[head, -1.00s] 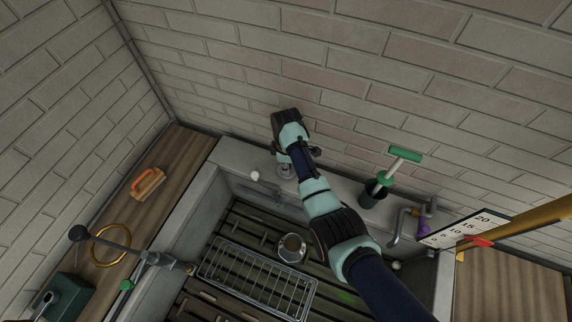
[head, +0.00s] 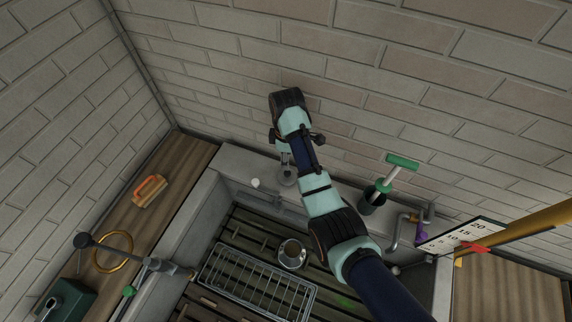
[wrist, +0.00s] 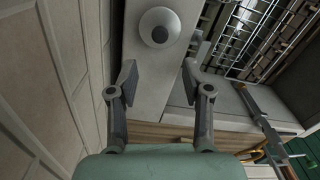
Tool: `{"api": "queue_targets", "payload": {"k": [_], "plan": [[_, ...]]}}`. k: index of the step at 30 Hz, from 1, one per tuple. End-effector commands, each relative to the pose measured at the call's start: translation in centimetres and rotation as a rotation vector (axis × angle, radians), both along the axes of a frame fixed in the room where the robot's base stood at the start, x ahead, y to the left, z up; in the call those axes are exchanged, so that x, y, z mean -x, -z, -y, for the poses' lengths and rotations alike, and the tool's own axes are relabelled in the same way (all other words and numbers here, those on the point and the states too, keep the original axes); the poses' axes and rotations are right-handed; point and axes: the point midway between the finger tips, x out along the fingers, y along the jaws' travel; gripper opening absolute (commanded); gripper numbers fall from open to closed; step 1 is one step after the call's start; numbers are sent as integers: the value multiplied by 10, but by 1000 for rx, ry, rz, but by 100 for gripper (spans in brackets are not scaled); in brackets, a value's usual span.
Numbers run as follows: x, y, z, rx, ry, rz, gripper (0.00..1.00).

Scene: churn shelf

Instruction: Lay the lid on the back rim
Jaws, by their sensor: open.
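The lid, a round pale metal disc with a darker knob, lies flat on the back rim. The grey back rim (head: 335,180) runs along the foot of the brick wall. My gripper (head: 285,157) is above the rim, partly hidden by its own arm. In the wrist view its two fingers (wrist: 159,76) are spread apart with nothing between them, and the lid lies clear beyond the fingertips.
A metal churn (head: 292,254) stands in the slatted basin near a wire rack (head: 258,283). A dark cup with a green-handled tool (head: 400,163) and a tap (head: 397,232) are to the right.

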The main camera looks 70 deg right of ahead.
Motion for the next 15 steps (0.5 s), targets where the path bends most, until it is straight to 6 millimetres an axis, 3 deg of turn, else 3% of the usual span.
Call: {"api": "queue_targets", "payload": {"k": [6,15], "plan": [[0,-21,0,0,0,0,49],[0,-22,0,-1,0,0,49]]}}
